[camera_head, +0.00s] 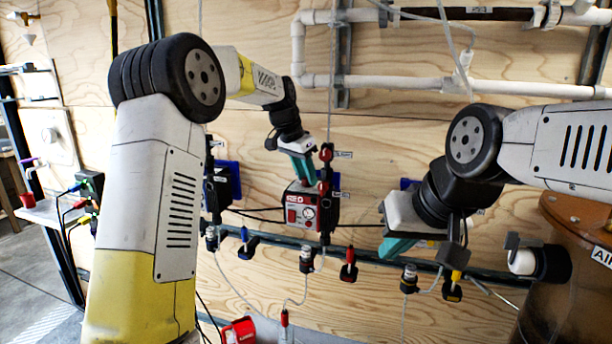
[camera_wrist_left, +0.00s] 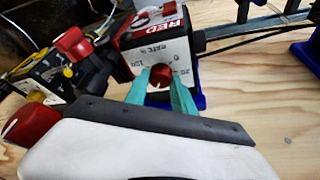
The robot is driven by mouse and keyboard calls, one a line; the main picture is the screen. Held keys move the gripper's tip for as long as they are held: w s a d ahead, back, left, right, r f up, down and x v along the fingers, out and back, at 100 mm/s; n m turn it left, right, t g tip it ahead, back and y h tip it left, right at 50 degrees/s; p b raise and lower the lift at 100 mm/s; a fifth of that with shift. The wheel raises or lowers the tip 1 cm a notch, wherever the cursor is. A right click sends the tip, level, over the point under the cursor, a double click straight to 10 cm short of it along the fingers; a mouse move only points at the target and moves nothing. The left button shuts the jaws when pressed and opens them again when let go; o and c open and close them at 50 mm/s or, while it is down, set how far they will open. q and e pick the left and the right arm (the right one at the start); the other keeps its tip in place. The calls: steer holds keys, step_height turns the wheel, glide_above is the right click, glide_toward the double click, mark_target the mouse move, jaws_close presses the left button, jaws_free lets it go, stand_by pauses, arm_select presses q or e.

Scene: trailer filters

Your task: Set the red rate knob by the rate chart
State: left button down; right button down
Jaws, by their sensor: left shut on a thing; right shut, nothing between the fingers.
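The red-topped pump box (camera_head: 292,214), labelled RED, is mounted on the wooden wall. The left wrist view shows its light front panel (camera_wrist_left: 139,58) with a printed rate scale. The red rate knob (camera_wrist_left: 160,76) sits low on that panel. My left gripper (camera_wrist_left: 162,80) has its teal fingers on both sides of the knob and is shut on it. In the head view my left gripper (camera_head: 308,176) reaches the box from above and partly covers it. The knob's exact setting is hard to read. My right gripper (camera_head: 393,247) is shut and empty, right of the box. I cannot make out the rate chart.
A dark rail (camera_head: 375,257) runs below the box, with several small valves and coloured clips on it. White pipes (camera_head: 400,84) cross the upper wall. A brown tank (camera_head: 575,255) stands at the right. Thin tubes and cables hang around the box.

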arm_select(q)
steer(key=m, duration=0.2)
steer(key=m+g+h, duration=0.1)
steer(key=m, duration=0.1)
steer(key=shift+w+a, duration=0.1)
steer(key=shift+w, duration=0.1)
steer(key=shift+m+g, duration=0.6)
steer(key=shift+m, duration=0.9)
steer(key=c, duration=1.1)
jaws_free()
steer(key=shift+v, duration=3.9)
steer(key=shift+a, duration=0.1)
